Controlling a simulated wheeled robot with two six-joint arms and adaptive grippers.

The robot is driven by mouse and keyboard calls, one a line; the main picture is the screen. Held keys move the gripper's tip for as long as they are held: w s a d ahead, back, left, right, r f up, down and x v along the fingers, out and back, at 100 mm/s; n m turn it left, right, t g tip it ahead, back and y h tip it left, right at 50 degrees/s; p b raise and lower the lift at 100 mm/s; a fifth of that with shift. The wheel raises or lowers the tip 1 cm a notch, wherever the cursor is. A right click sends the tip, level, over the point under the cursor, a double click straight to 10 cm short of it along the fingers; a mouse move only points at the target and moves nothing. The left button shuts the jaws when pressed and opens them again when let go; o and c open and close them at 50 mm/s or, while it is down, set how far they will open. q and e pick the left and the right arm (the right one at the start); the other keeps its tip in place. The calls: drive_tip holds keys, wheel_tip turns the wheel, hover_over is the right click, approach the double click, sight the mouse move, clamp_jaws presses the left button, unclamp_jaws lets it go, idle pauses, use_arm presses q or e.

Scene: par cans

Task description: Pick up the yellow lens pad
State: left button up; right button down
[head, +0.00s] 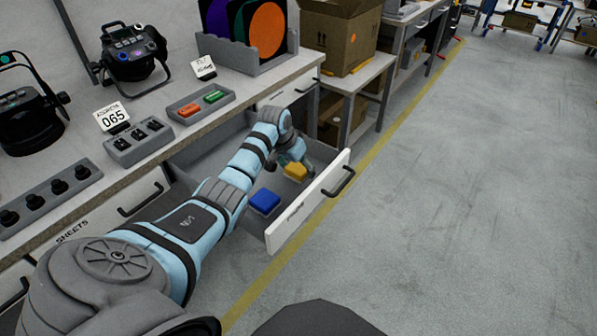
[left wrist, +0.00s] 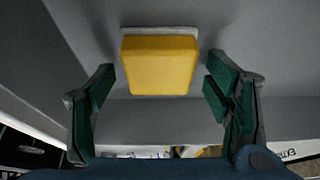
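The yellow lens pad (head: 296,171) lies in an open drawer, near its right end in the head view. In the left wrist view the yellow lens pad (left wrist: 160,66) sits ahead, with a pale grey strip along its far edge. My left gripper (head: 292,162) reaches down into the drawer over the pad and partly covers it. In the left wrist view its green-padded fingers are spread wide, one on each side of the pad, with gaps on both sides. The fingers hold nothing. My right gripper is not in view.
A blue pad (head: 264,201) lies in the same drawer. The drawer's white front (head: 309,204) carries a black handle. On the bench above, a grey tray (head: 228,103) holds red and green pads. The floor to the right is clear.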

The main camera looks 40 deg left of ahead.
sight(297, 167)
use_arm(q)
drive_tip(key=c, duration=1)
drive_tip(key=shift+r, duration=0.1)
wheel_tip(297, 167, up, 20)
drive_tip(key=p, duration=0.6)
drive_tip(key=o, duration=0.4)
drive_tip(key=shift+c, duration=1.2)
